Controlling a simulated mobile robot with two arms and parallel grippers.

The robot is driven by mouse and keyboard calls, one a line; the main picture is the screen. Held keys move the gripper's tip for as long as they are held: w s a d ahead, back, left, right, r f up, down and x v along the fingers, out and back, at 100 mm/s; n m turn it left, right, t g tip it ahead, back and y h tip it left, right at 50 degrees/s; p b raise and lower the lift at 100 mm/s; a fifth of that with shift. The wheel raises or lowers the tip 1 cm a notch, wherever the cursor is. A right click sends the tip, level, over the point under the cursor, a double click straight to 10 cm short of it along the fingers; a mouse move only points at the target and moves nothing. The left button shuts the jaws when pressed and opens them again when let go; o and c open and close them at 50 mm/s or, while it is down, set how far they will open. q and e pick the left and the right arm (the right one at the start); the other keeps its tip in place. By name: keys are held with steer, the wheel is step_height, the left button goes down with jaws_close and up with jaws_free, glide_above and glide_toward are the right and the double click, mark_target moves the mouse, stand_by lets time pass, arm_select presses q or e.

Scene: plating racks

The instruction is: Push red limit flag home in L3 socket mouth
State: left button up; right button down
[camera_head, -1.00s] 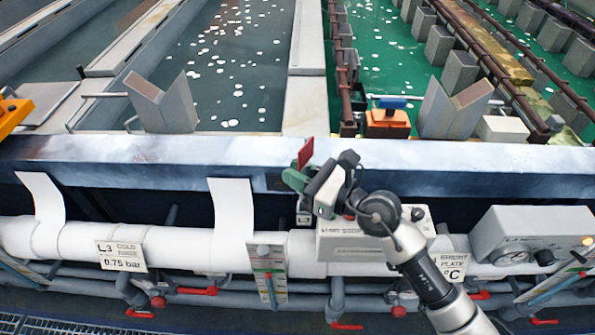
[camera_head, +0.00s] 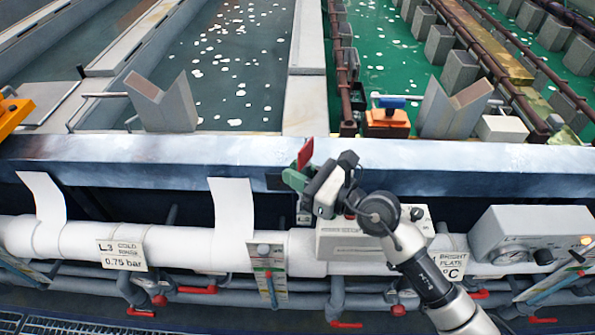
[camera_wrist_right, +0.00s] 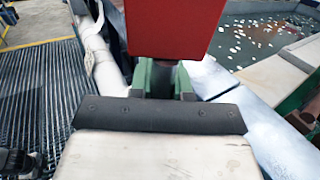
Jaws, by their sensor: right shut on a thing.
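The red limit flag (camera_head: 305,153) stands upright above the front rim of the tanks in the head view. My right gripper (camera_head: 297,180), with green fingers, is shut on it. In the right wrist view the flag's red plate (camera_wrist_right: 172,28) fills the top middle, and the green fingertips (camera_wrist_right: 163,80) close just below it.
The blue-grey tank rim (camera_head: 130,150) runs across behind the gripper. White pipe (camera_head: 190,248), a grey control box (camera_head: 345,240) and a gauge box (camera_head: 525,235) are in front. An orange block with a blue handle (camera_head: 388,118) stands behind the rim.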

mark_target(298, 203)
stand_by(0.3)
steer(key=shift+f+b, duration=2.3)
steer(key=shift+f, duration=0.5)
steer(key=shift+r, duration=0.1)
steer(key=shift+r+p, duration=2.35)
steer(key=shift+p, duration=0.15)
steer(key=shift+p, duration=0.3)
steer(key=shift+f+b, duration=1.7)
steer(key=shift+f, duration=0.25)
